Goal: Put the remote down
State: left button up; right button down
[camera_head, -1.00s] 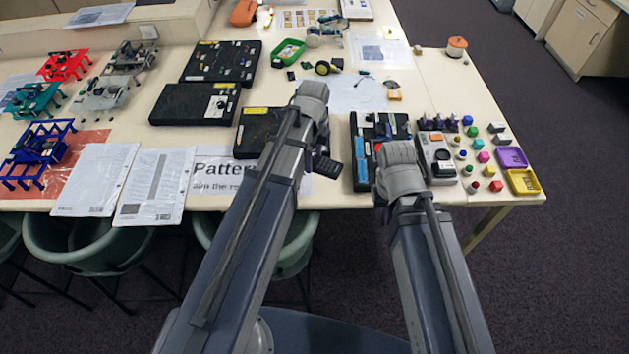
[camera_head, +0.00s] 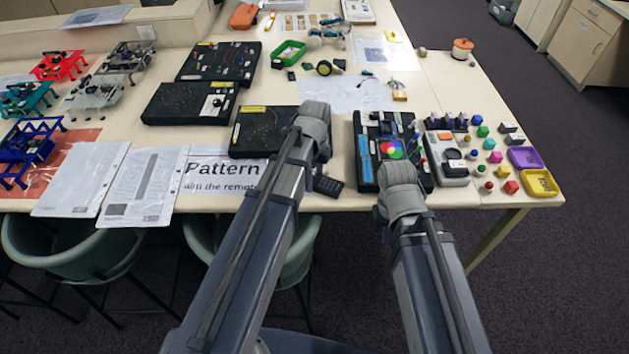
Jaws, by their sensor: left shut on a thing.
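A dark remote (camera_head: 328,186) shows just past the end of my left arm, near the table's front edge. My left gripper (camera_head: 322,167) is shut on it, mostly hidden behind its own wrist. I cannot tell whether the remote touches the table (camera_head: 335,203). My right gripper (camera_head: 381,211) is lower right, near the front edge by a black board with a colour wheel (camera_head: 366,150). Its fingers are hidden by its wrist, so its opening cannot be seen.
A paper sign reading "Pattern" (camera_head: 228,172) lies left of the remote. Behind it is a black panel (camera_head: 262,133). A grey device (camera_head: 447,155), several coloured blocks and yellow (camera_head: 540,184) and purple trays (camera_head: 524,158) stand at right. Bare table shows around the remote.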

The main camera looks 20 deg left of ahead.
aim_at(314, 179)
pick_arm(q)
jog(key=shift+r, duration=0.1)
jog(key=shift+f, duration=0.25)
jog(key=o, duration=1.5)
jog(key=shift+r, duration=0.1)
notch_tip(314, 179, up, 12)
jog(key=p, duration=1.2)
jog(key=s+d+n, duration=0.3)
jog(key=s+n, duration=0.1)
jog(key=n, duration=0.1)
jog(key=s+d+n, duration=0.4)
jog(key=s+n, duration=0.1)
jog(key=s+d+n+y, duration=0.1)
jog(key=s+d+n, duration=0.2)
jog(key=s+n, duration=0.2)
jog(key=shift+s+d+r+n, duration=0.15)
jog(key=shift+d+r+n, duration=0.1)
jog(key=shift+n, duration=0.35)
